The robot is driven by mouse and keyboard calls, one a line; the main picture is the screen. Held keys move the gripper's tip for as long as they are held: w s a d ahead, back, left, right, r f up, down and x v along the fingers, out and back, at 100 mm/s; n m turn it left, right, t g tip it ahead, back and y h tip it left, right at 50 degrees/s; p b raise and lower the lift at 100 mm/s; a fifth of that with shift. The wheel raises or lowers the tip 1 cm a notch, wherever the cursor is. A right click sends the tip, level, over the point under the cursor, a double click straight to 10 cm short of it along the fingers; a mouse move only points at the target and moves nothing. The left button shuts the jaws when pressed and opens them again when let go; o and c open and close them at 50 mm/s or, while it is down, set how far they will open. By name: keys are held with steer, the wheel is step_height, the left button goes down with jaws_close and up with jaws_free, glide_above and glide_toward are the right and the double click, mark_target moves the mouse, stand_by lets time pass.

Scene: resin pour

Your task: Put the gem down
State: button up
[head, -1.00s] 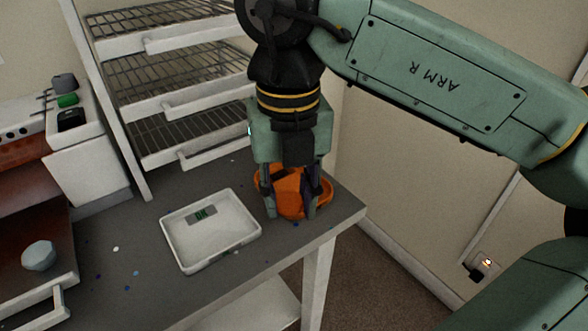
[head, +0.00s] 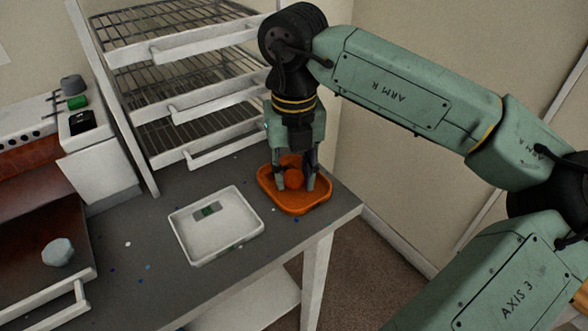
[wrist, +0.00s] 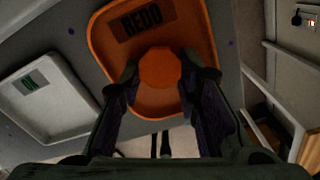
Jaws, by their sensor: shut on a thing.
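An orange faceted gem (head: 294,179) is held between the fingers of my gripper (head: 296,186), which is shut on it. The gem also shows in the wrist view (wrist: 160,68), with one dark finger on each side. Below it is an orange tray (head: 303,208) at the right end of the grey bench. In the wrist view the tray (wrist: 104,48) carries a dark "REDO" label. The gem is over the inside of this tray; I cannot tell whether it touches the tray floor.
A white tray (head: 236,238) with a green label lies just left of the orange tray. A pale blue gem (head: 57,252) sits on a brown surface at far left. A wire-shelf rack (head: 190,103) stands behind. Small coloured specks dot the bench (head: 165,290).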

mark_target(294, 178)
steer(key=shift+f, duration=0.1)
steer(key=shift+f+b, duration=0.15)
steer(key=shift+b, duration=0.15)
steer(key=o, duration=0.9)
steer(key=shift+r, duration=0.2)
step_height(294, 178, up, 12)
steer(key=shift+r+b, duration=0.1)
steer(key=shift+b, duration=0.3)
